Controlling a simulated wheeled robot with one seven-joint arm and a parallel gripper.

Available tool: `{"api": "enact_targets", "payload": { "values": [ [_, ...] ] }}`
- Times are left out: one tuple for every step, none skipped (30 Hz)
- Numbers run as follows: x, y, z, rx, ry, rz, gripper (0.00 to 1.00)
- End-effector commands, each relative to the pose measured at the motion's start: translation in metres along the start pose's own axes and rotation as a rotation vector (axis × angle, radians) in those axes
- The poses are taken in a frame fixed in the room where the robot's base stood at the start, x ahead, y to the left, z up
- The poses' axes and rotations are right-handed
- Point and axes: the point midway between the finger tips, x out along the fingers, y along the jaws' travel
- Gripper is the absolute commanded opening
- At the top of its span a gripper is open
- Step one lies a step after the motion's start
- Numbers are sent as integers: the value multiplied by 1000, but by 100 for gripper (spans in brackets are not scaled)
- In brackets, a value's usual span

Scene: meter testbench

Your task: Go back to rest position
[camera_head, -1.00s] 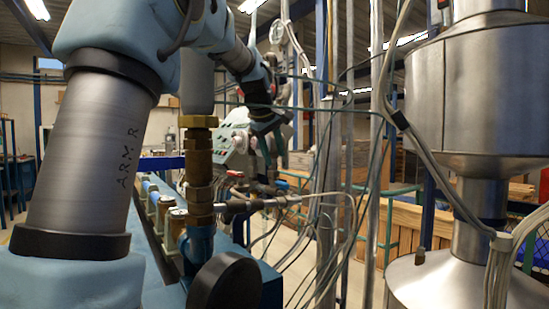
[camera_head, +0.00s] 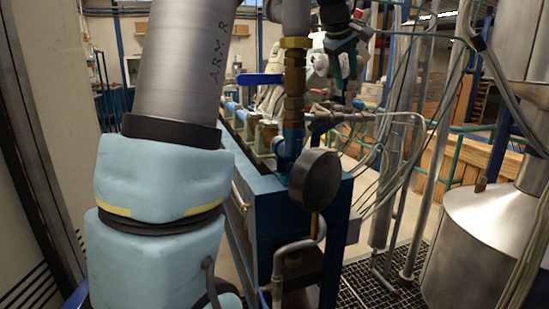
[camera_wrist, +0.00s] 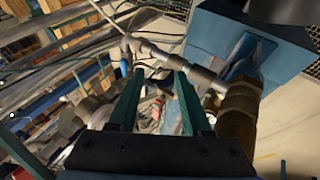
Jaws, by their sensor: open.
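My gripper (camera_wrist: 159,73) is open, with its two green fingers apart and nothing held between them in the wrist view. In the head view my gripper (camera_head: 344,66) shows small, behind and to the right of the brass pipe fitting (camera_head: 293,80). My own light-blue and grey arm fills the left part of that view and runs up out of the top. In the wrist view the brass fitting (camera_wrist: 237,108) stands close to the right of the fingers, with a grey pipe (camera_wrist: 170,59) crossing just beyond the tips. I cannot tell whether anything touches.
The blue bench (camera_head: 262,205) carries pipework, a blue lever (camera_head: 260,79) and a round dark gauge (camera_head: 315,179). A steel vessel (camera_head: 488,240) and several cables stand right. A pale panel (camera_head: 50,120) stands left, close to my arm. Grating covers the front floor.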

Motion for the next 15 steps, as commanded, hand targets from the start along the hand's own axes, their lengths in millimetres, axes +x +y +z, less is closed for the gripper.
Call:
{"api": "enact_targets", "payload": {
  "values": [
    [4,-8,0,9,-1,-12,49],
    [5,-12,0,14,-1,-17,49],
    [7,-18,0,21,-2,-24,49],
    [9,-22,0,28,-3,-30,49],
    [10,-27,0,34,-3,-35,49],
    [12,-33,-1,41,-3,-43,49],
    [14,-38,-1,48,-3,-48,49],
    [16,-43,0,55,-4,-54,49],
    [18,-50,0,65,-6,-63,49],
    [20,-56,1,73,-8,-71,49],
    [22,-63,1,81,-10,-79,49],
    [25,-72,2,93,-12,-90,49],
    [28,-80,2,102,-14,-99,49],
    [30,-88,3,112,-17,-108,49],
    [32,-99,5,126,-21,-120,49]
  ]
}}
